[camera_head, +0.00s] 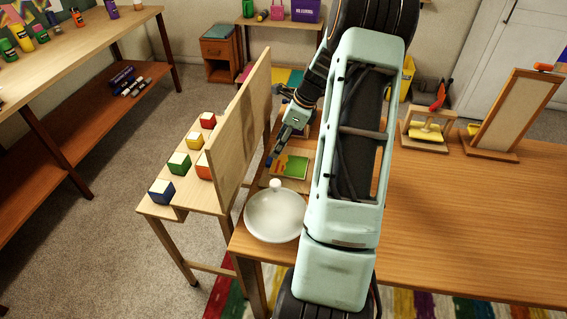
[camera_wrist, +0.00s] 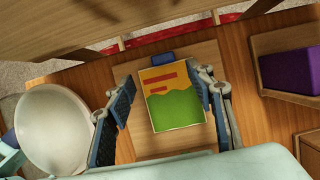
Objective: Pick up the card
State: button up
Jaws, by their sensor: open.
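The card (camera_wrist: 172,98) has an orange top with red bars and a green lower part. It lies on a light wooden board on the table, and it also shows in the head view (camera_head: 290,167). My gripper (camera_wrist: 164,97) is open, with its two blue-padded fingers on the left and right of the card in the wrist view. I cannot tell whether the fingertips touch the card or the board. In the head view, my gripper (camera_head: 272,160) is by the card's upper left, and my arm hides part of the area to the right.
An upright wooden panel (camera_head: 238,125) rises to the left. A box with a purple block (camera_wrist: 290,72) is on the right in the wrist view.

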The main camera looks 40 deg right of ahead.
aim_at(269, 160)
jog(key=x, duration=0.8)
jog(key=shift+w+d, duration=0.1)
jog(key=shift+w, duration=0.15)
jog(key=shift+c, duration=0.6)
jog(key=c, duration=0.9)
